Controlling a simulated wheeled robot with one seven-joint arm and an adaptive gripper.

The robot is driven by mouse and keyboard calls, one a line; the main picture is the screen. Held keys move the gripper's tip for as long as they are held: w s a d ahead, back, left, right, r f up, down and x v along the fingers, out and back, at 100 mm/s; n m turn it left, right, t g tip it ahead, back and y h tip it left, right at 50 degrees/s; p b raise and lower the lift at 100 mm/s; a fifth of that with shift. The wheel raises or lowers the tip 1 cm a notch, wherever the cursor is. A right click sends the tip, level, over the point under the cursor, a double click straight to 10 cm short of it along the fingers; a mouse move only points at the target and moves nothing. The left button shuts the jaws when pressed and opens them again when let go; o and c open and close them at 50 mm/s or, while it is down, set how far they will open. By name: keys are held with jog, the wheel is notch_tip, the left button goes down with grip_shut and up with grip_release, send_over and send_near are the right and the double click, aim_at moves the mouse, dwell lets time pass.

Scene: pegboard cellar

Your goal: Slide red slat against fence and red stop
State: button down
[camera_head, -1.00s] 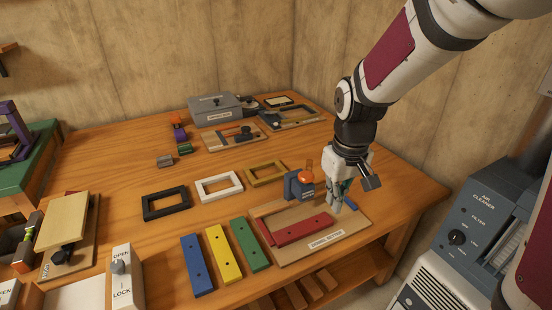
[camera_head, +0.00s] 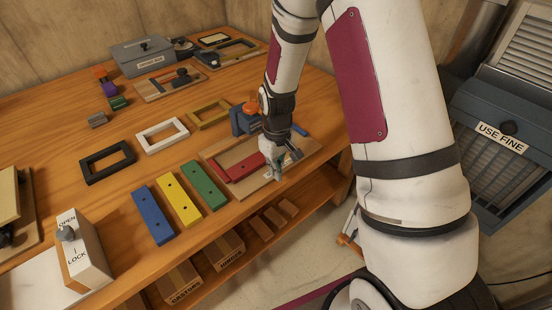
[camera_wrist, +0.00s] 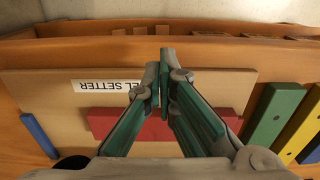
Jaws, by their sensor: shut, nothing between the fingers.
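The red slat (camera_head: 246,167) lies flat on the tan board (camera_head: 284,166), and its right part is hidden by my gripper in the head view. A narrower red piece (camera_head: 217,171), seemingly the red stop, sits at the slat's left end; I cannot tell whether they touch. My gripper (camera_head: 278,178) is shut and empty, pointing down at the slat's front side near its right end. In the wrist view my fingertips (camera_wrist: 164,78) are close together over the board, in front of the red slat (camera_wrist: 108,124). The fence is not clearly seen.
A blue-grey block with an orange knob (camera_head: 246,118) stands behind the board. Blue (camera_head: 153,215), yellow (camera_head: 179,201) and green (camera_head: 204,185) slats lie to its left. Black, white and yellow frames lie behind them. The table's front edge is close to the board.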

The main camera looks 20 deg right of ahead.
aim_at(256, 158)
notch_tip(256, 158, down, 2)
jog(key=shift+f, duration=0.1)
jog(key=shift+w+a, duration=0.2)
jog(key=shift+w, duration=0.4)
jog(key=shift+w+a, duration=0.2)
jog(key=shift+w, duration=0.4)
jog(key=shift+w+a, duration=0.2)
jog(key=shift+w, duration=0.55)
jog(key=w+b, duration=0.1)
jog(key=w+a, duration=0.1)
jog(key=w, duration=0.1)
jog(key=w+b, duration=0.1)
jog(key=w, duration=0.1)
jog(key=shift+a+b, duration=0.3)
jog(key=shift+a, duration=0.05)
jog(key=shift+w+a, duration=0.1)
jog(key=shift+w, duration=0.25)
jog(key=shift+s, duration=0.1)
